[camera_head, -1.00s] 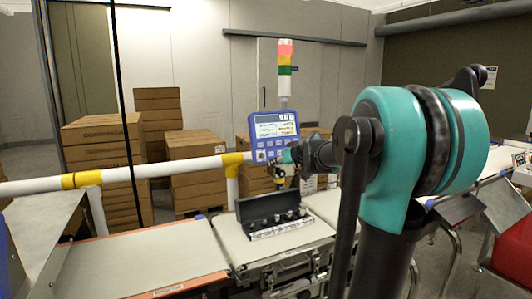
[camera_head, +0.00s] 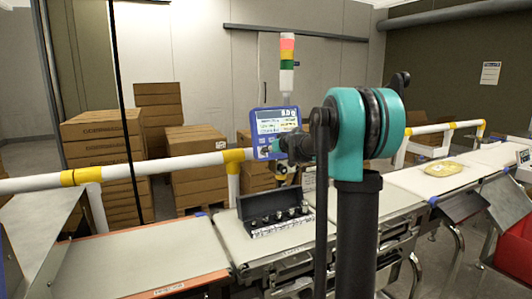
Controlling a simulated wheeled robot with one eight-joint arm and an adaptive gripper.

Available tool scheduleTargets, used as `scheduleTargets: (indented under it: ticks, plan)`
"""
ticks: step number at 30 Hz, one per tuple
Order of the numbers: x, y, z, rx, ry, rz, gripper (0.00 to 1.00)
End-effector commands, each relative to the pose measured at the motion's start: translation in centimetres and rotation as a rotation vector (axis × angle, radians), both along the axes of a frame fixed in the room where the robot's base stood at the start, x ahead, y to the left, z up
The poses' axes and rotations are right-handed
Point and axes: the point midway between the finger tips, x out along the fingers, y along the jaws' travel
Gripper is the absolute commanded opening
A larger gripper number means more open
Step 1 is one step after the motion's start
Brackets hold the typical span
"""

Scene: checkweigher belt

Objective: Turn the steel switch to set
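The blue control panel (camera_head: 263,137) with a lit screen stands behind the belt, below the signal tower. A small round metallic spot at its lower left (camera_head: 263,152) looks like the steel switch, but it is too small to read its setting. My gripper (camera_head: 284,168) is in front of the panel's lower right, small and dark. My own arm hides part of it, and I cannot tell whether its fingers are open or touching anything.
An open black case of weights (camera_head: 273,211) sits on the belt (camera_head: 188,247). A white and yellow rail (camera_head: 150,168) runs in front of stacked cartons (camera_head: 101,143). A signal tower (camera_head: 286,62) rises above the panel. A yellowish packet (camera_head: 440,168) lies on the right-hand belt.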

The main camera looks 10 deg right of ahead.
Motion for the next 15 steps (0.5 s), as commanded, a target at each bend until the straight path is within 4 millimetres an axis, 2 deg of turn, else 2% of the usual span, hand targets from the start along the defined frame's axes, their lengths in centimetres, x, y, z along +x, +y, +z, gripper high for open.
scheduleTargets:
  ticks: [1,6,15]
  plan:
    - [0.9,0.3,-0.4,0.0,0.0,0.0,0.3]
    - [3.0,1.0,-1.3,-0.001,0.0,0.0,0.3]
    - [4.5,1.4,-1.9,0.0,0.0,-0.001,0.3]
